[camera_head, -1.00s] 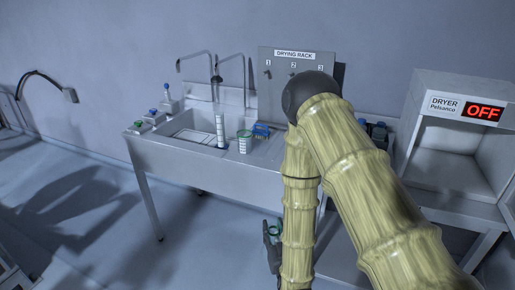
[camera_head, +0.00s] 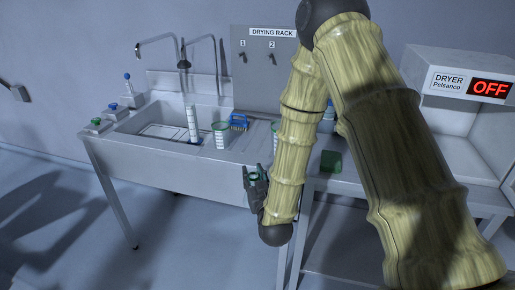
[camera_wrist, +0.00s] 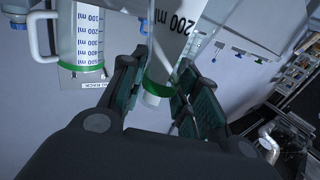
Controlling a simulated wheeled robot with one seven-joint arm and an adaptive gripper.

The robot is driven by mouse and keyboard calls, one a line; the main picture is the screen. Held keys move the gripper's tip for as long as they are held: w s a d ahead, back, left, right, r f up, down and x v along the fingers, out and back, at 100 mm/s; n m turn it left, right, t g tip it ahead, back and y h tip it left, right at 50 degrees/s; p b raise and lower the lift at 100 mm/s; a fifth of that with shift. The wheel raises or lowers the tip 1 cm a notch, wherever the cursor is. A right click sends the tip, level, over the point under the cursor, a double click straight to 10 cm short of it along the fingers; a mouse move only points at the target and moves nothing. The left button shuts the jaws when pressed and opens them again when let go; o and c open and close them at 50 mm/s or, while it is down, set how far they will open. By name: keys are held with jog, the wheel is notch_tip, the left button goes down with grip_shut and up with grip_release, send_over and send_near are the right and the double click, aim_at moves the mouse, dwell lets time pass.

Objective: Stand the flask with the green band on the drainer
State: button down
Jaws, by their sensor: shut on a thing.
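My gripper (camera_wrist: 160,85) is shut on the green-banded neck of a clear flask (camera_wrist: 178,28). The flask's body, marked 200 ml, spreads toward the top of the wrist view. In the head view my gripper (camera_head: 255,180) is in front of the sink's front wall, below its rim; a little green shows at its fingers, but most of the flask is hard to make out there. The drainer (camera_head: 258,137), a ridged surface, lies right of the sink basin, partly hidden by my arm.
A tall cylinder (camera_head: 191,122), a green-rimmed beaker (camera_head: 220,135) and a blue brush (camera_head: 238,122) stand at the sink (camera_head: 150,165). A green-banded jug (camera_wrist: 82,38) shows in the wrist view. The dryer (camera_head: 465,85) reads OFF at right.

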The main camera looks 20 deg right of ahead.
jog(key=shift+w+d+r+b, duration=0.3)
jog(key=shift+w+r+b, duration=0.15)
jog(key=shift+w+b, duration=0.15)
jog(key=shift+w+d+r+b, duration=0.3)
jog(key=shift+w+r+b, duration=0.15)
jog(key=shift+w, duration=0.15)
notch_tip(320, 180, up, 10)
jog(key=w+d+b, duration=0.2)
jog(key=b, duration=0.6)
jog(key=w+d+f, duration=0.1)
jog(key=w+f, duration=0.1)
jog(key=w, duration=0.5)
jog(key=w+d+f+y+p, duration=0.1)
jog(key=w+f, duration=0.1)
jog(key=w, duration=0.6)
jog(key=shift+w+d+p, duration=0.25)
jog(key=shift+d+p, duration=0.05)
jog(key=shift+d, duration=0.05)
jog(key=shift+f, duration=0.1)
jog(key=c, duration=1.1)
grip_release()
jog(key=shift+o, duration=0.2)
jog(key=shift+s, duration=0.1)
